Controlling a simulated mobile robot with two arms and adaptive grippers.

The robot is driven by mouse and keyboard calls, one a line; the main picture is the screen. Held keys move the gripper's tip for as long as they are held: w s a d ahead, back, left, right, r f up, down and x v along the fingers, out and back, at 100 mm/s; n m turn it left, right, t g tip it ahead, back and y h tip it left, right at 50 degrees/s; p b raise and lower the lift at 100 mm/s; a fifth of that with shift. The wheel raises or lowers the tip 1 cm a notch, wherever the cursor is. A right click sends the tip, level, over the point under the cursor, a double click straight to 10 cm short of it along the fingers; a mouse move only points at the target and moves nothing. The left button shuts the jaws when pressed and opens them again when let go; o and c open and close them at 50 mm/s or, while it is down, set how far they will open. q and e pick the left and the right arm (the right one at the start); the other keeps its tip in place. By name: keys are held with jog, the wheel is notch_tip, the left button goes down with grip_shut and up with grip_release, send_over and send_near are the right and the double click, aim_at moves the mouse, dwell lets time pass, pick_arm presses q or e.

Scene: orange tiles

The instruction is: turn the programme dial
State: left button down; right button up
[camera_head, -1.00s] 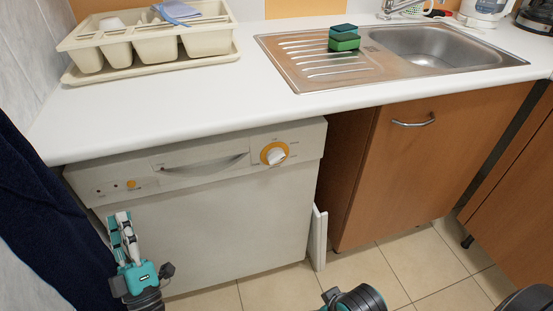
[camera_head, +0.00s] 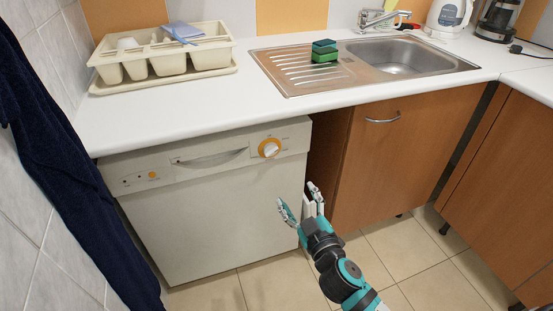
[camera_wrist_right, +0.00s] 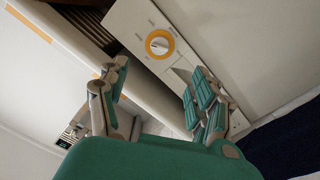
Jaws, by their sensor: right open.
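The programme dial (camera_head: 269,148) is a white knob with an orange ring, at the right end of the control panel of the white dishwasher (camera_head: 220,215). The dial also shows in the right wrist view (camera_wrist_right: 158,44), ahead of the fingers and apart from them. My right gripper (camera_head: 299,205) is open and empty, in front of the dishwasher's right edge, below and a little right of the dial. Its two fingers stand wide apart in the right wrist view (camera_wrist_right: 155,95). My left gripper is not in the head view.
The white worktop (camera_head: 200,115) overhangs the dishwasher. A wooden cabinet (camera_head: 400,160) is at the right. A dark blue cloth (camera_head: 60,160) hangs at the left.

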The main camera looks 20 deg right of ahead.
send_near(272, 153)
jog(key=w, duration=0.8)
jog(key=shift+w+f, duration=0.25)
jog(key=shift+w, duration=0.55)
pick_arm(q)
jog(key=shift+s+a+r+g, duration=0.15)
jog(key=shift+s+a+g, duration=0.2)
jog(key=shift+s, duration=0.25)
pick_arm(e)
jog(key=c, duration=1.2)
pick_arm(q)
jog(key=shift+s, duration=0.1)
pick_arm(e)
jog(key=shift+n, duration=0.3)
